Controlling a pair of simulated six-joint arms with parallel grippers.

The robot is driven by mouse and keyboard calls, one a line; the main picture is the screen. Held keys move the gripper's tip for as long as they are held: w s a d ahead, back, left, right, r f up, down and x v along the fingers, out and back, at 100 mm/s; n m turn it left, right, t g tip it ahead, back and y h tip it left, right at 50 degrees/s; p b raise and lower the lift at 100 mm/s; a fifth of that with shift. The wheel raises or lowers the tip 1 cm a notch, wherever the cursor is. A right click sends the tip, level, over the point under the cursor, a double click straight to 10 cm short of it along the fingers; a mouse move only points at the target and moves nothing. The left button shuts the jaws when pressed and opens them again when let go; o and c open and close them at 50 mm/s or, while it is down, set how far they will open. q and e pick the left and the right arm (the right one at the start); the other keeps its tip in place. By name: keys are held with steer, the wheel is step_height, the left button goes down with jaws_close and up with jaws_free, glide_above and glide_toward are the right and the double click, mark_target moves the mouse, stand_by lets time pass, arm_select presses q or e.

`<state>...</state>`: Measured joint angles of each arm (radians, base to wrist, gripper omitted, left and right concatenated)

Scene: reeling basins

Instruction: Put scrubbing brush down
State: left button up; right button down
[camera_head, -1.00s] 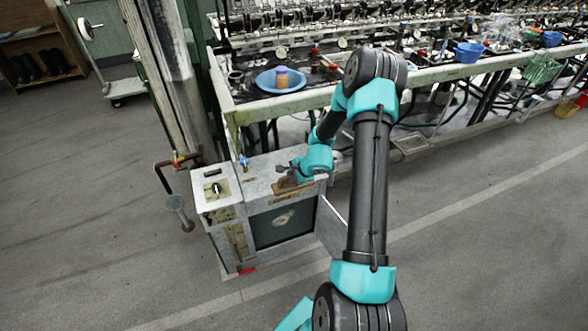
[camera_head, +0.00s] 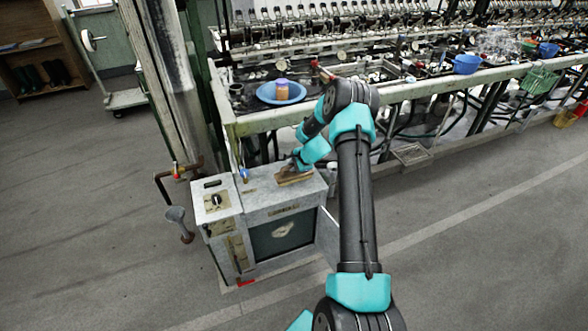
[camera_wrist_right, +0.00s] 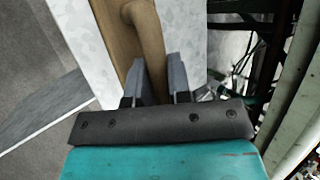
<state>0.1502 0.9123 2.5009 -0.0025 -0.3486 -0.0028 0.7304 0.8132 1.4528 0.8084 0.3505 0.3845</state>
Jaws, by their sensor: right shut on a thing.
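The scrubbing brush (camera_head: 294,177) is a brown wooden piece at the top of the grey metal cabinet (camera_head: 262,199), near its right end. It also shows in the right wrist view (camera_wrist_right: 146,35), where its rounded grip runs between my fingers. My right gripper (camera_wrist_right: 158,75) is shut on the brush. In the head view my right gripper (camera_head: 297,167) comes down on the brush from the right. I cannot tell whether the brush touches the cabinet top. The brush's underside is hidden. My left gripper is not in view.
The cabinet's door (camera_head: 328,238) stands open at its right side. Much of the cabinet's left top is clear.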

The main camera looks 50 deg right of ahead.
steer(key=shift+w+d, duration=0.6)
steer(key=shift+d, duration=0.05)
steer(key=shift+w+d+f, duration=0.1)
steer(key=shift+w+d, duration=0.1)
steer(key=shift+d, duration=0.05)
steer(key=shift+w+d+f, duration=0.1)
steer(key=shift+f, duration=1.65)
steer(key=shift+f, duration=0.1)
steer(key=c, duration=1.1)
jaws_free()
steer(key=shift+o, duration=0.2)
steer(key=v, duration=1.2)
